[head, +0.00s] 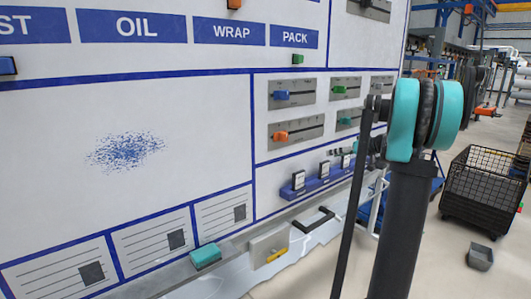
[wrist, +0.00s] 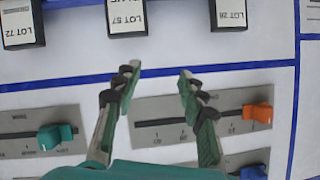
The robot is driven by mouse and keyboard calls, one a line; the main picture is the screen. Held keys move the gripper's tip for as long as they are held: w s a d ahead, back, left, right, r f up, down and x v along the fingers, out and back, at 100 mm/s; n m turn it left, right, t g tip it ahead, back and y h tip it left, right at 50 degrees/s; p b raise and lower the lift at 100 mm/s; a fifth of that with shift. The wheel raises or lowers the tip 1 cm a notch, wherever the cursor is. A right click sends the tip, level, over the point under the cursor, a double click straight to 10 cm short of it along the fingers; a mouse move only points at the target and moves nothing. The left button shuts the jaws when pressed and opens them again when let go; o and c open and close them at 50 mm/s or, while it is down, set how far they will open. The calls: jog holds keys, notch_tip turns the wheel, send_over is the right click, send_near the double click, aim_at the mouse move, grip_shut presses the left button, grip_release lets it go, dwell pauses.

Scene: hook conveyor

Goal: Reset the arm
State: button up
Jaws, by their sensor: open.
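My gripper (wrist: 158,78) is open and empty in the wrist view, its two fingers apart in front of the white board (wrist: 200,80). Behind the fingers is the grey slider plate with the orange knob (wrist: 258,113), which sits clear to the right of them. A slider with a teal knob (wrist: 50,137) is to the left. My arm (head: 405,200) stands raised at the right of the head view, where it partly hides the board's right side and most of my gripper. Whether the fingertips touch the board cannot be told.
Black blocks labelled LOT (wrist: 125,15) line the wrist view's top; in the head view they stand on a blue rack (head: 315,182). A teal block (head: 205,256) lies on the board's lower ledge. A black wire cart (head: 485,188) and a grey bin (head: 480,257) stand right.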

jog(key=s+a+f+m+g+h, duration=0.2)
jog(key=s+a+f+g, duration=0.1)
jog(key=s+a+f, duration=0.65)
jog(key=s+f+m+h, duration=0.1)
jog(key=s+f, duration=0.4)
jog(key=s, duration=0.5)
jog(key=s+a+f+m+g+h, duration=0.1)
jog(key=s+f+h, duration=0.2)
jog(key=s, duration=0.8)
jog(key=s+f+m+g+h, duration=0.1)
jog(key=s+f+h, duration=0.2)
jog(key=s+f, duration=0.4)
jog(key=s, duration=0.4)
jog(key=shift+s+a+f, duration=0.15)
jog(key=shift+a+f, duration=0.05)
jog(key=shift+a, duration=0.2)
